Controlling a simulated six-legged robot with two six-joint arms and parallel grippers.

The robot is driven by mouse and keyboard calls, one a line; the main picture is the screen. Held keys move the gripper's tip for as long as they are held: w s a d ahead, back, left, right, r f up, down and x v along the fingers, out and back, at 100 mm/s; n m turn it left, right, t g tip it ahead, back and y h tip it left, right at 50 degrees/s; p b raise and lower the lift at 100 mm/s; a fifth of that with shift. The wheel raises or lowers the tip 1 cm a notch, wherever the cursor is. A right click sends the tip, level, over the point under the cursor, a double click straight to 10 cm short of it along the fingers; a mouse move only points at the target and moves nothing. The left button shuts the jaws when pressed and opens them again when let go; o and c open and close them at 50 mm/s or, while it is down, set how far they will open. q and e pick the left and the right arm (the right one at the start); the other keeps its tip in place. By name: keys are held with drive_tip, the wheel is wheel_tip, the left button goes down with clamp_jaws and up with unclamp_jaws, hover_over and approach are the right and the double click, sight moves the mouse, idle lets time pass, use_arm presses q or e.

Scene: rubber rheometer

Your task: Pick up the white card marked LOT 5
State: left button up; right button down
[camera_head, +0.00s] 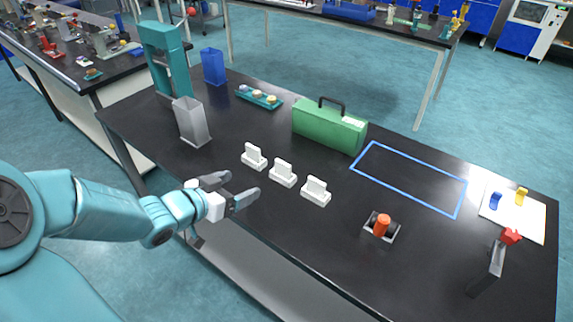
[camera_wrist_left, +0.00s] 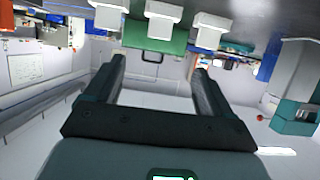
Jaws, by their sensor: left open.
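Three white cards stand upright in white bases in a row on the black table: a left one (camera_head: 254,152), a middle one (camera_head: 283,169) and a right one (camera_head: 316,186). No marking is legible, so I cannot tell which is LOT 5. In the left wrist view three white pieces (camera_wrist_left: 161,20) hang upside down along the top edge. My left gripper (camera_head: 238,187) is open and empty near the table's front edge, apart from the cards and on their near side. Its two fingers (camera_wrist_left: 160,78) also show in the left wrist view. My right gripper is out of view.
A grey open container (camera_head: 192,122) and a teal frame (camera_head: 165,60) stand to the left. A green case (camera_head: 328,126) is behind the cards. A blue outlined area (camera_head: 410,180), an orange cylinder (camera_head: 382,225) and a grey bracket (camera_head: 488,268) are to the right.

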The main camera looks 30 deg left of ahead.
use_arm(q)
approach(282, 165)
drive_tip(key=shift+w+d+f+b, duration=0.2)
drive_tip(key=shift+w+f+b, duration=0.1)
drive_tip(key=shift+w+f, duration=0.65)
drive_tip(key=x, duration=0.2)
drive_tip(key=p+x, duration=0.1)
drive_tip(key=x, duration=0.2)
drive_tip(key=shift+w+a+r, duration=0.2)
drive_tip(key=shift+w+r, duration=0.05)
drive_tip(key=shift+w, duration=0.3)
drive_tip(key=shift+s, duration=0.1)
drive_tip(key=c, duration=1.1)
